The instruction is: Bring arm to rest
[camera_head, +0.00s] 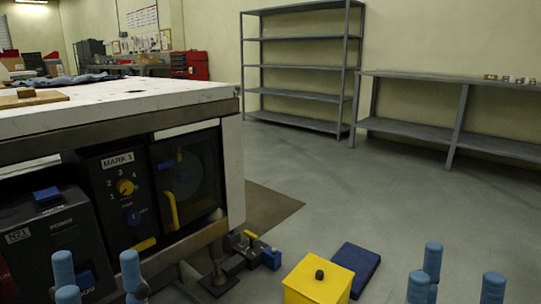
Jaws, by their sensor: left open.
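My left gripper (98,283) shows at the bottom left edge as blue-grey fingertips pointing up. Its fingers are spread apart, and nothing shows between them. It is in front of the lower part of the workbench (120,105). My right gripper (456,282) shows at the bottom right, also with upright blue-grey fingers standing apart. Nothing shows between them, and grey floor is behind. The palms of both grippers and most of both arms are below the picture. No turret plate can be made out.
The bench front holds a dark panel marked MARK 1 (121,195) and a box with a blue switch (50,245). A yellow box (319,281) and dark blue slab (356,267) are low in front. Empty shelves (300,92) and a long grey table (440,133) stand behind open floor.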

